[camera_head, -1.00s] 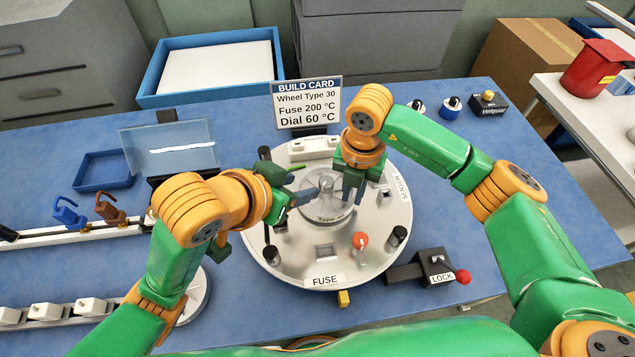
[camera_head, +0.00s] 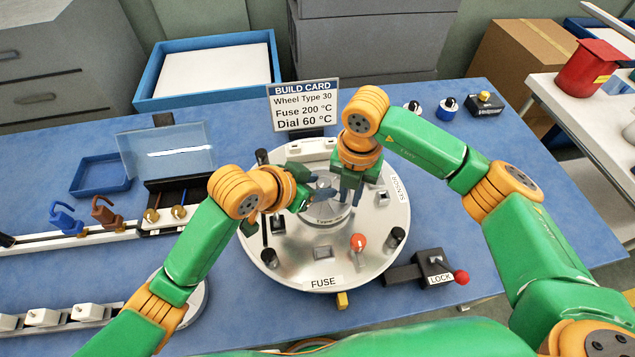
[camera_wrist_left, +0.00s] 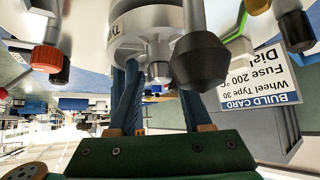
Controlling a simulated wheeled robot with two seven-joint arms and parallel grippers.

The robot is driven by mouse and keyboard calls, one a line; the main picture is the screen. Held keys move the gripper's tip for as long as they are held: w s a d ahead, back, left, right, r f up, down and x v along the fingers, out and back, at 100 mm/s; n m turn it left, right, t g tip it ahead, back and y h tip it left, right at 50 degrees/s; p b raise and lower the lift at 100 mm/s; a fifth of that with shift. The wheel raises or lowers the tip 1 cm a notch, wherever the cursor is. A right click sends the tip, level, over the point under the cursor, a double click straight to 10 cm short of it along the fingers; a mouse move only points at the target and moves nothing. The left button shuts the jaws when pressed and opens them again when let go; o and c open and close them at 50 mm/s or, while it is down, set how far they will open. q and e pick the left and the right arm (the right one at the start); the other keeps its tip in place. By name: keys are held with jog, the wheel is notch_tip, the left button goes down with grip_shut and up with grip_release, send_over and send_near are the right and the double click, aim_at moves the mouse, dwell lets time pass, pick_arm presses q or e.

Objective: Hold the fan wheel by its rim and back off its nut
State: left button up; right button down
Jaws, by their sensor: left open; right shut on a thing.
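The fan wheel (camera_head: 332,216), pale grey and marked with a type label, sits at the middle of the round silver plate (camera_head: 290,273). My right gripper (camera_head: 350,200) points down at the wheel's right side and is shut on its rim. My left gripper (camera_head: 322,190) is open, its fingers reaching in from the left over the wheel's centre. In the left wrist view, which is upside down, its blue fingers (camera_wrist_left: 128,85) are close to the wheel (camera_wrist_left: 150,30) and a round metal nut (camera_wrist_left: 159,72) at its centre. Whether they touch the nut I cannot tell.
Dark posts and an orange-topped knob (camera_head: 358,242) stand on the plate around the wheel. A build card (camera_head: 304,106) stands behind it. A lock block with a red knob (camera_head: 461,277) is at the front right. Parts rails and an open clear-lidded box are at left.

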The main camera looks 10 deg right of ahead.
pick_arm(q)
grip_shut()
jog(key=shift+s+d+n+t+y, duration=0.15)
jog(key=shift+n+t+y, duration=0.75)
jog(key=shift+n, duration=0.6)
grip_release()
